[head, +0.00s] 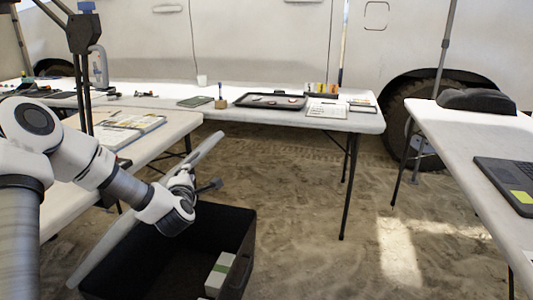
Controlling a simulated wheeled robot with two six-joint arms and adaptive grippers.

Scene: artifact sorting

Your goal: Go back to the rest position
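My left arm comes in from the left, and its gripper (212,186) is above the open black bin (247,232). Dark finger parts show at its end, but their spacing is unclear. A long pale grey, thin piece (112,236) runs diagonally behind the wrist, from the bin's left rim up past the gripper. I cannot tell whether the gripper touches it. My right gripper is not in view.
A white table (357,122) at the back holds a black tray (270,101), papers and small tools. A left table (177,123) bears a binder-like item. A right table (470,150) holds a laptop (510,180) and dark case (476,101). Sandy ground between is clear.

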